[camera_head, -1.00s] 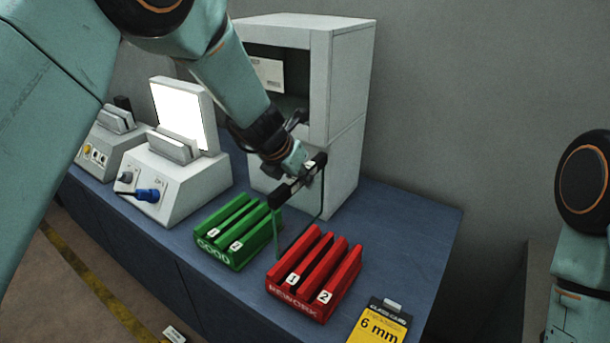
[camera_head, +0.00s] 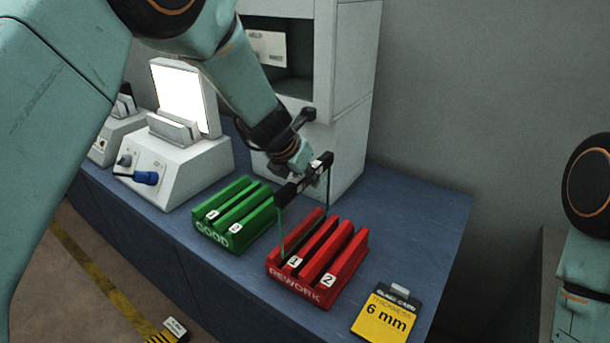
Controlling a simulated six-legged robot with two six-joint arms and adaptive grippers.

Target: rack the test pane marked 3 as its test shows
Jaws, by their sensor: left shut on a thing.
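My left gripper (camera_head: 310,174) is shut on the black top bar of a clear pane with greenish edges (camera_head: 282,235). The pane is upright over the left slot of the red REWORK rack (camera_head: 287,283), the slot labelled 1. I cannot tell whether its lower edge is inside the slot or just above. No number is readable on the pane. The green GOOD rack (camera_head: 213,237), with two labelled slots, stands to the left, with no pane visible in it. My right gripper is not in view; only part of its arm shows at the right edge.
A yellow "6 mm" card (camera_head: 384,319) lies right of the red rack. A white device with a lit panel (camera_head: 182,95) stands left, and a grey cabinet with an open bay (camera_head: 350,110) stands behind. The blue bench (camera_head: 415,215) is clear at right.

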